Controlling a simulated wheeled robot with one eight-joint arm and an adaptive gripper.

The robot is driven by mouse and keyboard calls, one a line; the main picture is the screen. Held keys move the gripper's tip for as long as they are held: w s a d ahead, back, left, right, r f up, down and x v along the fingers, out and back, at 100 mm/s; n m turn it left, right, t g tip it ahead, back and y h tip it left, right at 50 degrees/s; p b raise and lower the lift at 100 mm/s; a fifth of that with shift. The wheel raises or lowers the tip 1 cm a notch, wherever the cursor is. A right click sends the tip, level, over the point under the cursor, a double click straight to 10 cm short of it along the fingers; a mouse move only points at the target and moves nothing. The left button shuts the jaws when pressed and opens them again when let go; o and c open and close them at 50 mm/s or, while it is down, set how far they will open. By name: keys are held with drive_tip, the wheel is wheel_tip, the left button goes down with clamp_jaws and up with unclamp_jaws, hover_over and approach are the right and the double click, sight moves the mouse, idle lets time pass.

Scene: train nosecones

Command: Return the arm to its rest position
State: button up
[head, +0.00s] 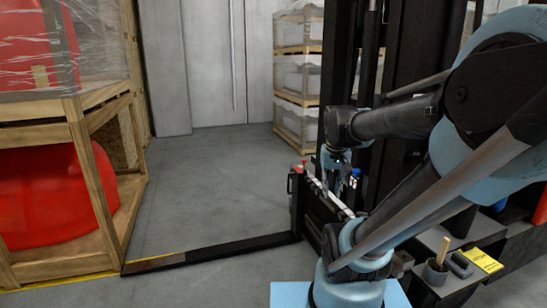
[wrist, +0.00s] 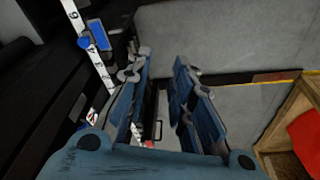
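My arm reaches in from the right of the head view and is bent, with its forearm held out over the black forklift carriage (head: 318,207). My gripper (head: 338,178) hangs just above the carriage. In the wrist view, my gripper (wrist: 162,60) shows two blue-grey fingers with a clear gap between them. It is open, and nothing is held between the fingers. A white numbered strip (wrist: 100,62) and a blue piece (wrist: 96,34) lie left of the fingers in the wrist view.
A wooden crate (head: 82,150) holding red nosecones (head: 55,195) stands at left. A low fork (head: 210,254) crosses the floor. Stacked crates (head: 297,85) stand behind. A cup (head: 436,272) and yellow pad (head: 482,260) sit near my arm. The middle floor is clear.

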drive_tip(key=s+f+n, duration=0.1)
drive_tip(key=s+f, duration=0.7)
drive_tip(key=s, duration=0.1)
drive_tip(key=shift+s, duration=0.35)
drive_tip(key=shift+a, duration=0.1)
drive_tip(key=shift+w+f, duration=0.15)
drive_tip(key=shift+w, duration=0.3)
